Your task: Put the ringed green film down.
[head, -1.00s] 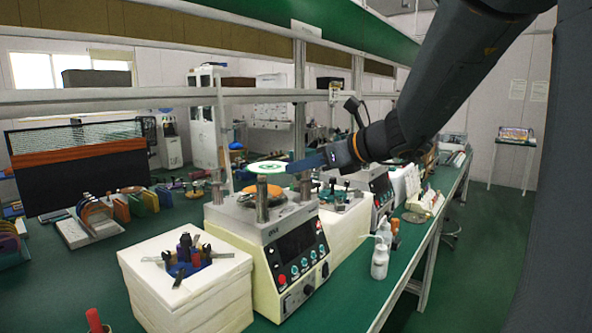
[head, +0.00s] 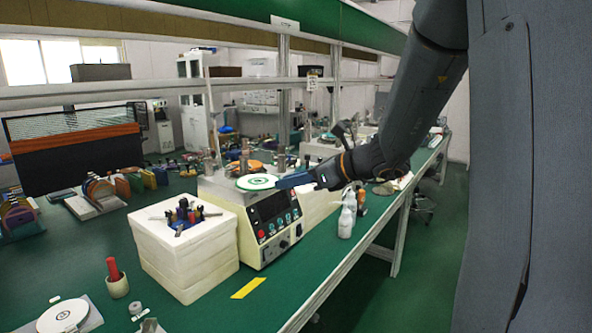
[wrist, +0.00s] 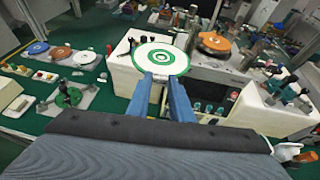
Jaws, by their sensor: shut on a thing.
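The ringed green film (head: 257,182) is a thin white disc with green rings. My gripper (head: 281,183) is shut on its near edge and holds it out flat in the air, in front of the lapping machine's top in the head view. In the wrist view the film (wrist: 161,58) lies beyond the two blue fingertips (wrist: 160,79), its green rings facing up. It covers part of the cream lapping machine (head: 268,215) behind it. I cannot tell the exact gap between the film and the surfaces below.
A stack of white foam blocks (head: 190,258) with tools on top stands left of the machine. A white disc (head: 62,315) lies at the bench's front left, near a red-handled cup (head: 116,282). White bottles (head: 347,212) stand right. Green bench around the yellow strip (head: 248,288) is clear.

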